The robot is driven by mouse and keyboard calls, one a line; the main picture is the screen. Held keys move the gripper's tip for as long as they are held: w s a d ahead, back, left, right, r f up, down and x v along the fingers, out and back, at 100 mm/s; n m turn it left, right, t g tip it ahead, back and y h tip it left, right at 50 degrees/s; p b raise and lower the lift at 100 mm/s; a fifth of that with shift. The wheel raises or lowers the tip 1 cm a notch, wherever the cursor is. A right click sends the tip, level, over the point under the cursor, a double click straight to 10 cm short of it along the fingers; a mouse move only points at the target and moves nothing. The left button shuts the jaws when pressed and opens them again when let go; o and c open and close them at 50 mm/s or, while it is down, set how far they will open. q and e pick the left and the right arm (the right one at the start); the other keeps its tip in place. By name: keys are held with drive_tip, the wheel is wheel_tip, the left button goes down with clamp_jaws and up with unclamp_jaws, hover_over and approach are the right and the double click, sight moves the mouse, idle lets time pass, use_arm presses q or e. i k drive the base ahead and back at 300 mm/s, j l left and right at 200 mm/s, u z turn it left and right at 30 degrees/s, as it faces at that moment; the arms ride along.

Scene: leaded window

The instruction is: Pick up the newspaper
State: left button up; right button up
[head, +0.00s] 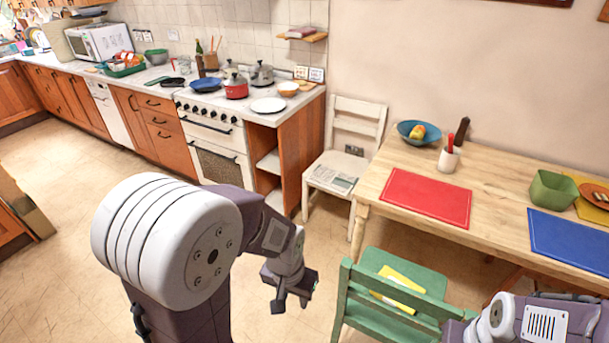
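The newspaper (333,179) is a flat, pale printed sheet lying on the seat of the white chair (356,125) against the wall, left of the wooden table. My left gripper (292,302) hangs over the floor, in front of the white chair and left of the green chair. It is apart from the newspaper in the picture. Its two dark fingers stand apart with nothing seen between them. Part of my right arm shows at the bottom right, but its gripper is out of view.
The wooden table (488,189) bears a red mat (425,198), a blue mat (572,240) and bowls. A green chair (362,300) with a yellow item (398,290) on it stands in front. The stove (215,140) and counter line the left. Floor between is clear.

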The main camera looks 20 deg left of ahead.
sight(340, 183)
drive_tip(key=i+j, duration=0.1)
drive_tip(key=j, duration=0.3)
drive_tip(key=j+u, duration=0.15)
drive_tip(key=j, duration=0.25)
drive_tip(key=i+j, duration=0.15)
drive_tip(key=j, duration=0.2)
drive_tip(key=i+j+u, duration=0.1)
drive_tip(key=j, duration=0.3)
drive_tip(key=i+j, duration=0.15)
drive_tip(key=j, duration=0.2)
drive_tip(key=i+j+u, duration=0.15)
drive_tip(key=j, duration=0.25)
drive_tip(key=i+u, duration=0.15)
drive_tip(key=i, duration=0.4)
drive_tip(key=i+l+u, duration=0.15)
drive_tip(key=i, duration=0.4)
drive_tip(key=i+l+u, duration=0.1)
drive_tip(key=l, duration=0.25)
drive_tip(key=i+l, duration=0.35)
drive_tip(key=l+u, duration=0.05)
